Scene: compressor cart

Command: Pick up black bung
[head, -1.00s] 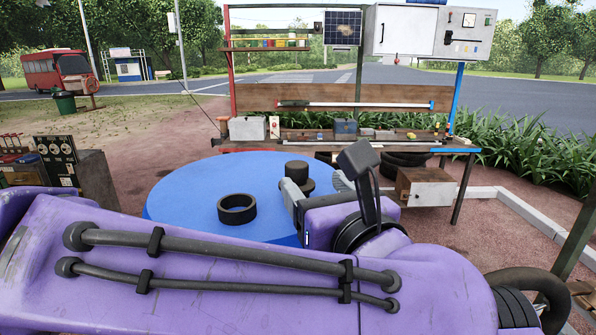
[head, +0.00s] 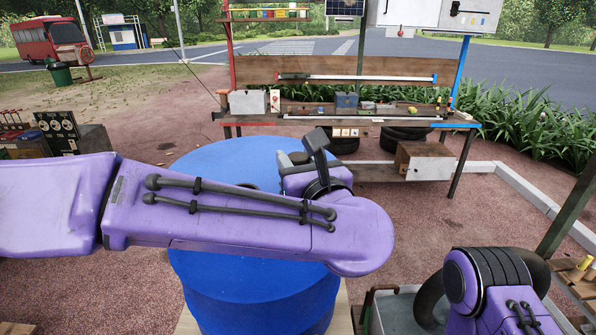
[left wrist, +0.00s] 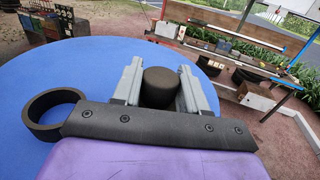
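The black bung (left wrist: 160,87) is a short dark cylinder on the blue drum top (left wrist: 85,62). In the left wrist view it stands between the two grey fingers of my left gripper (left wrist: 160,84), one finger on each side, with little or no gap. I cannot tell whether they press on it. In the head view my left gripper (head: 296,165) is over the far part of the drum (head: 225,155), and my purple arm hides most of the bung. My right arm shows at lower right in the head view, but its gripper is out of view.
A black ring (left wrist: 52,112) lies on the drum left of the gripper and is mostly hidden in the head view. A workbench (head: 350,120) stands behind the drum, with a wooden box (head: 424,160) at its right. A grey tray (head: 395,312) is at lower right.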

